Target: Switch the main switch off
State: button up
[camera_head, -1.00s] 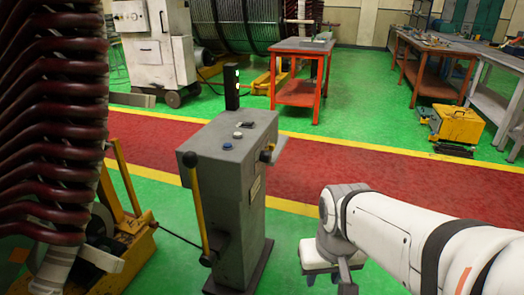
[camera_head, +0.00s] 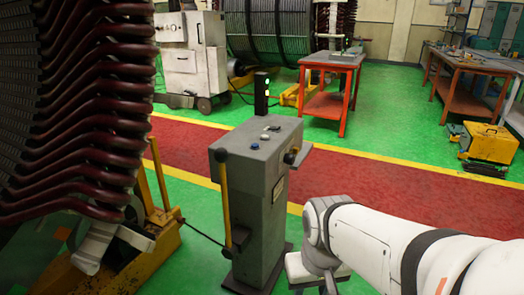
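A grey control pedestal (camera_head: 262,200) stands upright near the middle of the view. A dark knob (camera_head: 290,157) sticks out at its upper right side; I cannot tell if this is the main switch or which way it is set. Its top carries a blue button (camera_head: 255,146) and a small pale switch (camera_head: 272,128). A yellow lever with a black ball top (camera_head: 224,190) stands on its left side. My gripper (camera_head: 328,286) hangs low, right of the pedestal's foot and apart from it. Its fingers are cut off by the bottom edge.
A large stator with dark red coils (camera_head: 90,110) fills the left. A red table (camera_head: 325,105) stands behind, a yellow box (camera_head: 490,143) at right. The red walkway (camera_head: 390,185) is clear.

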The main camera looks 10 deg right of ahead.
aim_at(289, 158)
jog(key=u, duration=0.05)
jog(key=i, duration=1.5)
jog(key=z, duration=0.05)
